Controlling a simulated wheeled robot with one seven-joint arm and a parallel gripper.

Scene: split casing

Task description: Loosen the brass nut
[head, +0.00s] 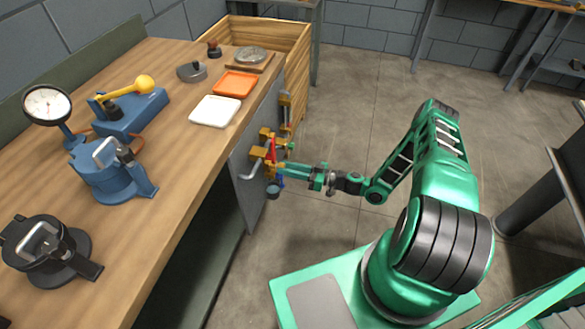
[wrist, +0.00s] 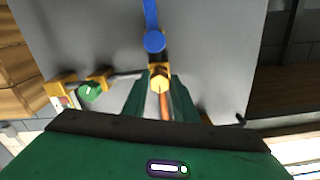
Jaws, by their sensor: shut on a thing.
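A grey upright panel (head: 246,168) at the end of the workbench carries brass fittings, a red lever (head: 271,150) and a blue part (head: 279,181). My gripper (head: 279,169) reaches in from the right, its green fingers up against these fittings. In the wrist view the brass nut (wrist: 159,78) sits between the fingertips of my gripper (wrist: 159,84), and the jaws are closed on it. A blue lever (wrist: 151,22) with a round end is just above the nut. An orange-red part (wrist: 165,105) shows below the nut, between the fingers. The nut's back is hidden.
A green round knob (wrist: 91,91) on brass fittings and a bent grey handle (head: 252,170) are close to my fingers. The workbench (head: 180,130) holds trays, a dial gauge (head: 47,103) and blue fixtures. A wooden crate (head: 297,45) stands behind.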

